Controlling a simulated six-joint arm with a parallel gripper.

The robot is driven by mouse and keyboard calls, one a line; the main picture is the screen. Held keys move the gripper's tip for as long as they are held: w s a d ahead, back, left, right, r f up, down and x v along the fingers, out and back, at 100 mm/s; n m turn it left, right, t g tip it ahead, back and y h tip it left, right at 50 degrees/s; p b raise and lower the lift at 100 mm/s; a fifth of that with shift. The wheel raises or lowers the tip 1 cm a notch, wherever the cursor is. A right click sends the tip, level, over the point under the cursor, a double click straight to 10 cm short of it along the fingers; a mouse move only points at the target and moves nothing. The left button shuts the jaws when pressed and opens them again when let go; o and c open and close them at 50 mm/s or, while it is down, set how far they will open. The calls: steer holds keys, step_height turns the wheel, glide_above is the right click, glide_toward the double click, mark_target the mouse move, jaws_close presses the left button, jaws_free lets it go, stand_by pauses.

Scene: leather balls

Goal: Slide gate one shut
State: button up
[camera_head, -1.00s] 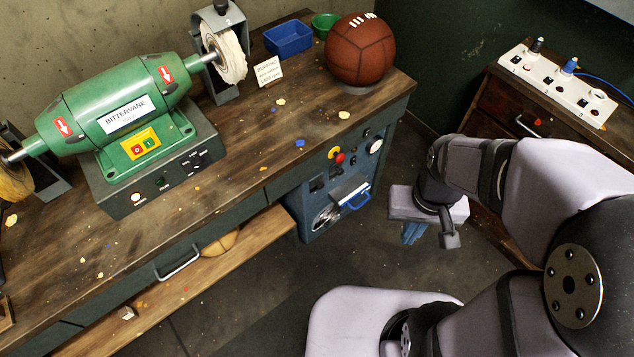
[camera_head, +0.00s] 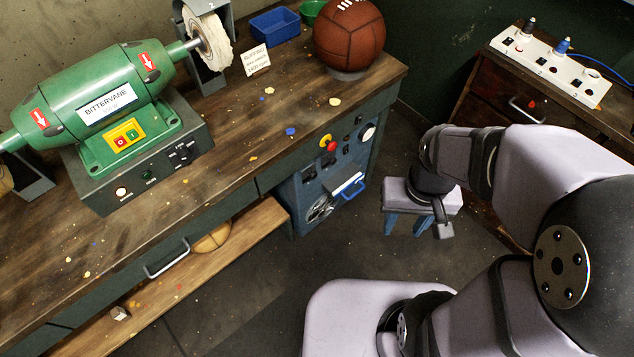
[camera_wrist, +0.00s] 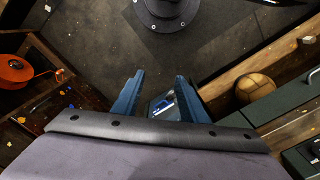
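A blue-grey panel (camera_head: 296,203) on the end of the workbench carries a pale sliding plate with a blue handle (camera_head: 352,190), which looks like the gate. The plate sticks out to the right beside a round, partly open port (camera_head: 321,208). No gate number is readable. My gripper (camera_head: 405,226) is to the right of the panel, pointing down, with its blue fingers apart and nothing between them. In the wrist view my gripper (camera_wrist: 158,93) is also open. A small blue and white part (camera_wrist: 163,106) shows beyond its fingers, and the gate cannot be made out surely there.
The workbench (camera_head: 230,135) holds a green buffing machine (camera_head: 105,100), a brown leather ball (camera_head: 349,38) and a blue tray (camera_head: 275,27). Another ball (camera_head: 212,238) lies on the lower shelf. A dark cabinet (camera_head: 490,105) stands at right. Floor between is free.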

steer(key=s+d+f+g+b, duration=0.1)
steer(key=s+f+g+b, duration=0.1)
steer(key=f+b, duration=1.5)
steer(key=s+d+f+g+b, duration=0.25)
steer(key=f+b, duration=1.05)
steer(key=f, duration=0.8)
steer(key=w+d+f+n+t+b, duration=0.1)
steer(key=w+f+b, duration=0.25)
steer(key=f, duration=0.25)
steer(key=w+f+t+h+b, duration=0.1)
steer(key=w+f+t+b, duration=0.1)
steer(key=f+b, duration=0.3)
steer(key=w+d+f+n+t+b, duration=0.1)
steer(key=w+f+b, duration=0.15)
steer(key=f, duration=0.45)
steer(key=w+a+f+n+t+y+b, duration=0.1)
steer(key=w+a+f+n+t+b, duration=0.15)
steer(key=w, duration=0.55)
steer(key=n+t+y+p, duration=0.1)
steer(key=n+t+y, duration=0.4)
steer(key=t+y, duration=0.7)
glide_toward(315, 176)
steer(key=g, duration=0.1)
steer(key=shift+m+y, duration=0.25)
steer(key=shift+y, duration=0.15)
steer(key=shift+b+x, duration=0.9)
steer(key=shift+x, duration=3)
steer(key=shift+w+d+r, duration=0.15)
steer(key=shift+d, duration=0.05)
